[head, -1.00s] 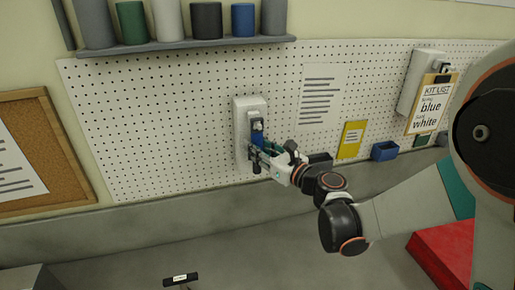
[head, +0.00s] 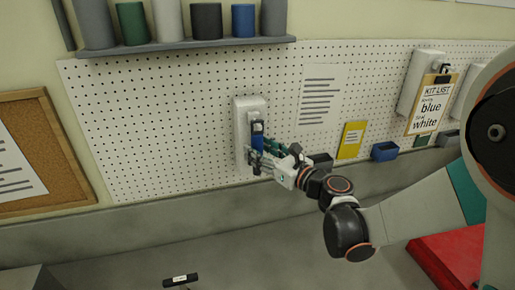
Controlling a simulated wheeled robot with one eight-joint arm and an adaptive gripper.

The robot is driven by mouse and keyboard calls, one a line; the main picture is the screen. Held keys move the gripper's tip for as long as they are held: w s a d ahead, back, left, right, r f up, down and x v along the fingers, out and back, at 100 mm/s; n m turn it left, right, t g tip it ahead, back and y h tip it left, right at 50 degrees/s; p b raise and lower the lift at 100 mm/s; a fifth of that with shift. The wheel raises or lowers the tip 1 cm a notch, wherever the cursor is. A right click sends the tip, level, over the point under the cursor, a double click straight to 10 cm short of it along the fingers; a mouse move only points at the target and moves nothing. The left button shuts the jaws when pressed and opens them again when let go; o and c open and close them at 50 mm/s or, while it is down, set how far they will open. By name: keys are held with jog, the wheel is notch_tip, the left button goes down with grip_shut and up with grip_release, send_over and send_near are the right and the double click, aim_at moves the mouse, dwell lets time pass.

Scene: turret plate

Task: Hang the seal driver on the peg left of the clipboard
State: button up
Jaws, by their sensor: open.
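A blue tool (head: 258,142), which I take for the seal driver, is upright against a white wall-mounted holder (head: 240,118) on the pegboard. My gripper (head: 260,160) is open at the tool's lower part, with its fingers close around or beside it. I cannot tell whether they touch it. The fingers partly hide the tool's lower end. The clipboard (head: 426,118), reading "KIT LIST", blue and white, hangs at the right. A white block (head: 416,84) is mounted just left of the clipboard, partly covered by it. I cannot make out a peg on it clearly.
A shelf (head: 180,46) with several cups runs above the holder. A printed sheet (head: 318,95), a yellow card (head: 351,140) and a blue bin (head: 384,151) are on the board between holder and clipboard. A red surface (head: 437,262) lies at lower right.

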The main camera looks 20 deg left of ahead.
jog(key=v, duration=1)
jog(key=w+d+r+m+t+h+b, duration=0.2)
jog(key=d+m+t+h+b, duration=0.15)
jog(key=d+m, duration=0.4)
jog(key=w+d+r+m+t+h+b, duration=0.1)
jog(key=w+d+m+t+h+b, duration=0.35)
jog(key=m, duration=0.45)
jog(key=s+d+f+m+h+b, duration=0.2)
jog(key=d+f+m+h+b, duration=0.1)
jog(key=d+m, duration=0.3)
jog(key=s+d+f+m+h+b, duration=0.2)
jog(key=d+m+h+b, duration=0.1)
jog(key=d+m, duration=0.4)
jog(key=s+d+f+m+g+h+b, duration=0.3)
jog(key=s+d+f+m+g+b, duration=0.25)
jog(key=s+f+m, duration=0.4)
jog(key=s+a+f+m+g+y+b, duration=0.1)
jog(key=s+a+f+m+g+b, duration=0.1)
jog(key=s+f+m+g+b, duration=0.3)
jog(key=s+f+m, duration=0.3)
jog(key=s+f, duration=0.4)
jog(key=f, duration=0.4)
jog(key=shift+s+m+y+b, duration=0.3)
jog(key=shift+s+y+b, duration=0.1)
